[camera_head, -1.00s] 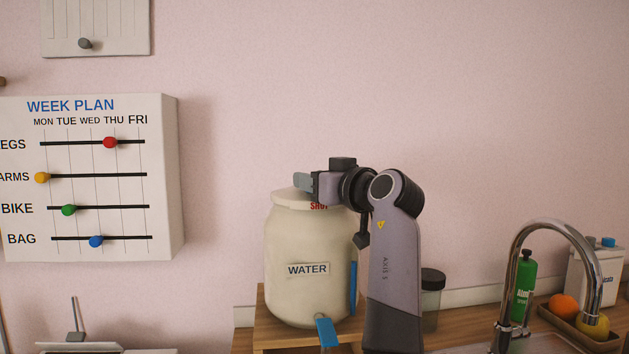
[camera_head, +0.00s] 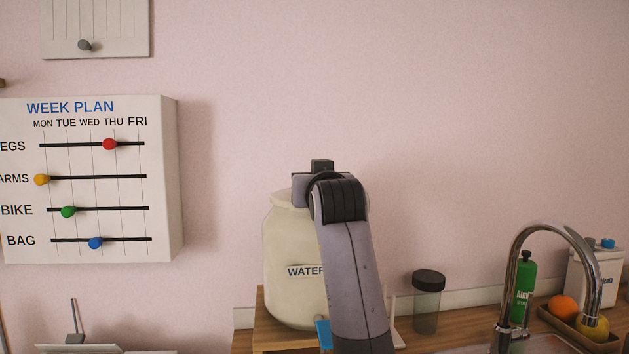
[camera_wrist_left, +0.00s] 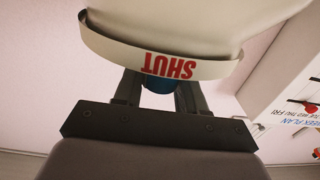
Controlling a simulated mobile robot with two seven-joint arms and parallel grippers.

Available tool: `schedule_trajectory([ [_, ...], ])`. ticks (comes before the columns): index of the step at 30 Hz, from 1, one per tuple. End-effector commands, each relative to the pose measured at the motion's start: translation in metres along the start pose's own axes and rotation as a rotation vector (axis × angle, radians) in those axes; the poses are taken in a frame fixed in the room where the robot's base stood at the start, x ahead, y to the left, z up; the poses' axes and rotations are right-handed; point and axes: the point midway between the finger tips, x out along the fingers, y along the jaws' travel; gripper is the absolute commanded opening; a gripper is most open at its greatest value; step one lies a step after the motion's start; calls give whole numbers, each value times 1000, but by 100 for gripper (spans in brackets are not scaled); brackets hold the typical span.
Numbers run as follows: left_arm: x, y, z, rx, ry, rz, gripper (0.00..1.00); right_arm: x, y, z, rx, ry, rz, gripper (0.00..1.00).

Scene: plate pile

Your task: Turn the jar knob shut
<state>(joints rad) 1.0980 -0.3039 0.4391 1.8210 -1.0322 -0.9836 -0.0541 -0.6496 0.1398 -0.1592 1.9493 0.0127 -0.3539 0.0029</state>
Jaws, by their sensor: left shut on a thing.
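In the left wrist view the red word SHUT (camera_wrist_left: 170,66) shows on the pale lid rim (camera_wrist_left: 110,50). Just below it, a blue knob (camera_wrist_left: 158,86) sits between the two dark fingers, and my left gripper is shut on it. Much of the knob is hidden. My right gripper is not in view.
A blue tap (camera_head: 323,334) sits low on the jar's front. A dark-lidded container (camera_head: 427,305) stands right of my arm. Further right are a curved faucet (camera_head: 512,270), a green bottle (camera_head: 525,290) and fruit in a tray. A week plan board (camera_head: 95,180) hangs at left.

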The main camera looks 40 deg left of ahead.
Motion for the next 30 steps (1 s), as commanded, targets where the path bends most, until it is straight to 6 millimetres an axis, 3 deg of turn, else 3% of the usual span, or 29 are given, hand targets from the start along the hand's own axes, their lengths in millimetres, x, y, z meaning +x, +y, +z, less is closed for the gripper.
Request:
schedule_trajectory([
  [30, 2, -2, 1, 5, -3, 837, 10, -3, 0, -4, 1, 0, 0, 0],
])
